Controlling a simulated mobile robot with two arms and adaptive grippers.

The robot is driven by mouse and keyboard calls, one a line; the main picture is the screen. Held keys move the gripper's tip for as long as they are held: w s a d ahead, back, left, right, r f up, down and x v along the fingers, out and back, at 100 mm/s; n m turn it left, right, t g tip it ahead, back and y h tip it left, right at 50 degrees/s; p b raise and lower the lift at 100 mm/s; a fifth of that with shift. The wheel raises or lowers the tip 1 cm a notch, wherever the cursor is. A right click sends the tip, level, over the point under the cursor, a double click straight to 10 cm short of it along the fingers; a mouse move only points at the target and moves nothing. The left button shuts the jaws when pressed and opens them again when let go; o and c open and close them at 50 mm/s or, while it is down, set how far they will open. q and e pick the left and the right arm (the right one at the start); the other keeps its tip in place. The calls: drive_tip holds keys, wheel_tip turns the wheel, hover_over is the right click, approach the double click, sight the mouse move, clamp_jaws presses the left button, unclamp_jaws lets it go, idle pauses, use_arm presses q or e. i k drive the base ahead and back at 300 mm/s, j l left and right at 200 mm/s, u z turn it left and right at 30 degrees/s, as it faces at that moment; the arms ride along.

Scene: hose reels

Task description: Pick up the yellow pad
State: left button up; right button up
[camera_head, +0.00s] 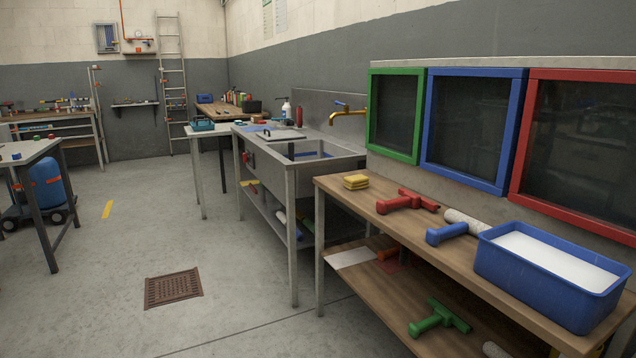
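The yellow pad (355,182) lies on the far left end of the wooden top of the workbench (385,228) at the right. It looks like a small stack of flat yellow pieces, with nothing touching it. Neither of my grippers shows in the head view.
A red handled tool (408,202), a blue handled tool (447,233) and a blue tub (545,272) with white contents stand right of the pad. A metal sink (310,158) adjoins behind. Green, blue and red framed panels hang above. The floor around the drain grate (173,288) is clear.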

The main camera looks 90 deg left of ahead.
sight(354, 182)
drive_tip(key=u, duration=2.55)
